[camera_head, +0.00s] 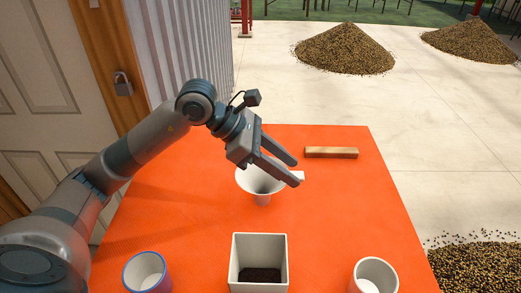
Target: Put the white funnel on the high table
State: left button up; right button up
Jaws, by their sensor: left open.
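The white funnel (262,186) stands on the orange table (190,215), wide mouth up, with a small tab at its right side. My left gripper (295,173) comes in from the left. Its two fingers are apart and empty, over the funnel's mouth and near its tab. The fingers hide part of the funnel's rim. I cannot tell whether a finger touches it. My right gripper does not show.
A wooden bar (331,153) lies at the back right of the table. In front stand a square white pot with dark contents (259,246), a blue-rimmed white cup (147,273) and a white cup (375,277). A door (50,110) is at left; bean piles (345,50) lie beyond.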

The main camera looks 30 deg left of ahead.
pick_arm(q)
jog(key=b+v, duration=0.2)
jog(key=v, duration=0.6)
jog(key=shift+a+r+b, duration=0.25)
jog(key=shift+a+b, duration=0.05)
dwell(0.4)
